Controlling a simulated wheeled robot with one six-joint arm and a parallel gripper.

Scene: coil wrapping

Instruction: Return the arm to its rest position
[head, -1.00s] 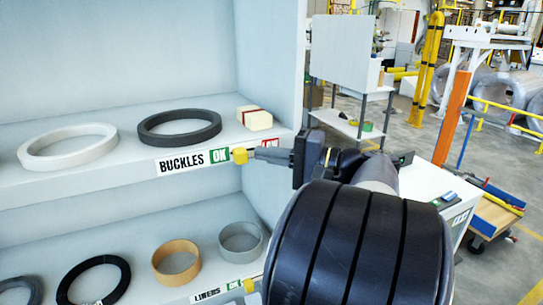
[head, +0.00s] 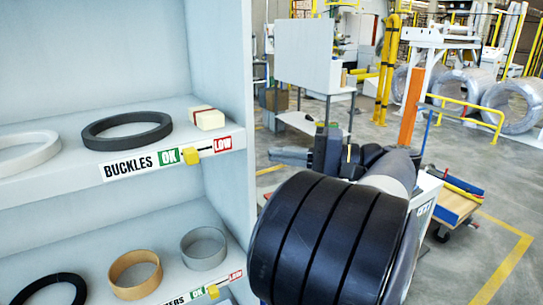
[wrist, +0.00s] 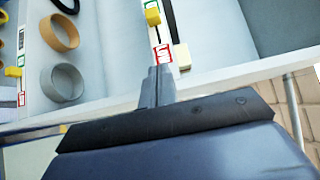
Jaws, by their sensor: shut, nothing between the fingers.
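My gripper (head: 274,155) is shut and empty, to the right of the shelf in the head view. Its closed fingers also show in the wrist view (wrist: 158,72). The arm is bent, and its thick black ribbed section fills the lower middle of the head view. The yellow slider (head: 190,155) on the BUCKLES label (head: 130,164) sits next to the green OK mark, away from the red LOW mark. The slider also shows in the wrist view (wrist: 152,17). The gripper is apart from it.
The white shelf unit (head: 235,60) holds a dark ring (head: 128,131), a white ring (head: 25,152) and a cream block (head: 207,119). Tan (head: 135,275) and grey (head: 204,248) rings sit below. A blue cart (head: 455,205) stands on the right. Open floor lies beyond the arm.

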